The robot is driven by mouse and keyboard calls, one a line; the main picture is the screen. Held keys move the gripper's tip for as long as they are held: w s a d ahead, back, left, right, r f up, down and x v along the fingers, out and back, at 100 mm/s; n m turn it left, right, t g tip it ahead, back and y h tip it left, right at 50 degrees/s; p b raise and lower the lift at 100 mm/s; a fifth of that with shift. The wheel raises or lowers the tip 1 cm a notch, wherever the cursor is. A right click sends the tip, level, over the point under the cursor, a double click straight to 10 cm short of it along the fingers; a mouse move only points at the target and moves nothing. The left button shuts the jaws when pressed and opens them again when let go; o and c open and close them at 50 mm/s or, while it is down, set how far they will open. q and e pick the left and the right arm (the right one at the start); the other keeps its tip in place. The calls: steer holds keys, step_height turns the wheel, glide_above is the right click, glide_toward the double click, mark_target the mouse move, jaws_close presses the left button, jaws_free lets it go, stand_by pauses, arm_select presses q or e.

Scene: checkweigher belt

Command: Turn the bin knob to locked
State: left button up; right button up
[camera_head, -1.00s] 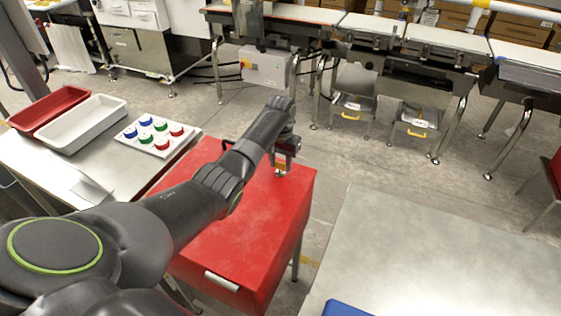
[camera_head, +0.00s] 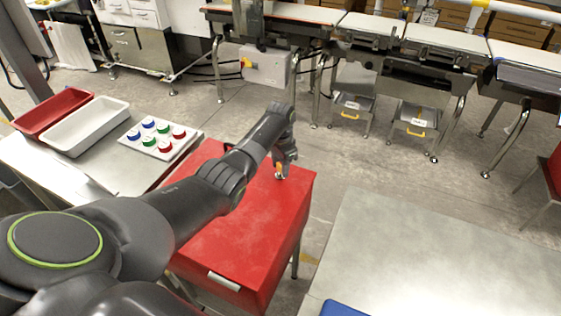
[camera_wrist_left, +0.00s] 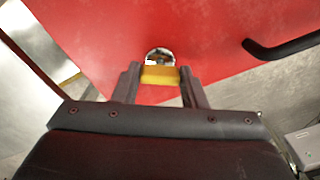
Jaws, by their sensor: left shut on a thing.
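The bin is a red box (camera_head: 238,232) on legs, with a flat top and a pale label on its front. Its knob (camera_wrist_left: 160,58) has a round silver base and a yellow grip, seen in the left wrist view on the red top. My left gripper (camera_wrist_left: 160,80) is shut on the yellow grip, one finger on each side. In the head view my left gripper (camera_head: 281,172) is at the far right corner of the red top, with a bit of the knob showing. My right gripper is not in view. I cannot read any lock marking.
A black handle (camera_wrist_left: 284,48) rises from the red top near the knob. A side table at left holds a red tray (camera_head: 50,112), a white tray (camera_head: 84,125) and a board of coloured caps (camera_head: 158,140).

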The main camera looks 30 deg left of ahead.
arm_select(q)
steer(key=m+p, duration=0.1)
steer(key=m, duration=0.4)
steer(key=shift+w+r+m, duration=0.1)
steer(key=shift+r+m, duration=0.05)
steer(key=shift+m, duration=0.15)
steer(key=m+p, duration=0.1)
steer(key=m, duration=0.4)
steer(key=shift+m, duration=0.7)
steer(key=o, duration=1)
